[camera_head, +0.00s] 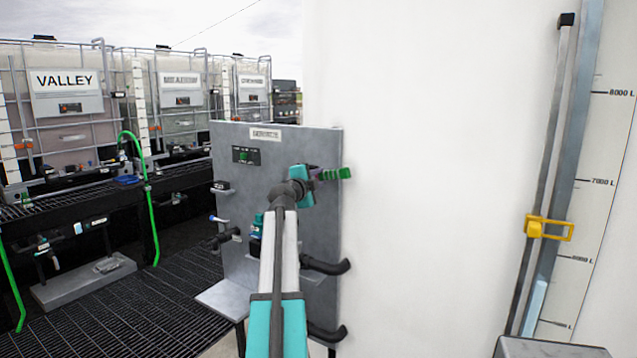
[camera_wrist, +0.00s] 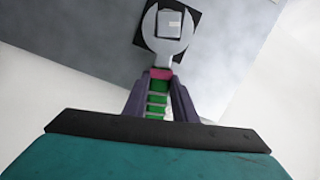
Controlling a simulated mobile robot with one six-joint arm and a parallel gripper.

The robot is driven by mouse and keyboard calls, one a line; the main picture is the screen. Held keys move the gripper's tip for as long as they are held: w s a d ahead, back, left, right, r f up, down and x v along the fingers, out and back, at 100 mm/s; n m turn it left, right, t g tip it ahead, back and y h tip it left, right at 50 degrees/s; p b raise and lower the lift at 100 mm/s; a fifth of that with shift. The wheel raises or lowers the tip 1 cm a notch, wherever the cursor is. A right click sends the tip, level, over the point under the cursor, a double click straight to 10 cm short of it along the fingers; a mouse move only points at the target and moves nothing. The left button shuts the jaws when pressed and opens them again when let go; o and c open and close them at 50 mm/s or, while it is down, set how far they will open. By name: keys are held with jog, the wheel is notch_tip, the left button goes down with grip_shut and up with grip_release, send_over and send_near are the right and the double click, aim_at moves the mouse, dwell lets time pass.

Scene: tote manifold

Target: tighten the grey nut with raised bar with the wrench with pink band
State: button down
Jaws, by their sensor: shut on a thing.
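My gripper (camera_wrist: 160,82) is shut on the green handle of the wrench with pink band (camera_wrist: 157,99). The pink band shows between the fingertips. I cannot tell how deep the head is over the nut. In the head view my gripper (camera_head: 314,173) is at the right edge of the grey panel, with the green handle (camera_head: 337,173) showing; the nut is hidden there.
The grey panel (camera_head: 232,180) carries black pipes (camera_head: 325,265) and small fittings. A large white tank (camera_head: 430,180) with a level scale stands close on the right. Several caged totes (camera_head: 65,125) and a green hose (camera_head: 150,215) are at the left, over dark grating.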

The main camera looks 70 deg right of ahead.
jog(key=shift+s+f+m+h+b, duration=0.15)
jog(key=shift+f+m+b, duration=0.75)
jog(key=shift+b, duration=3.35)
jog(key=shift+s+f+m+h+b, duration=0.15)
jog(key=shift+f+m+b, duration=0.7)
jog(key=shift+b, duration=3.4)
jog(key=shift+w+r, duration=0.1)
jog(key=shift+r, duration=0.2)
jog(key=shift+a, duration=0.1)
jog(key=w+a+b, duration=0.2)
jog(key=a+b, duration=0.1)
jog(key=a, duration=0.3)
jog(key=shift+a+b, duration=0.35)
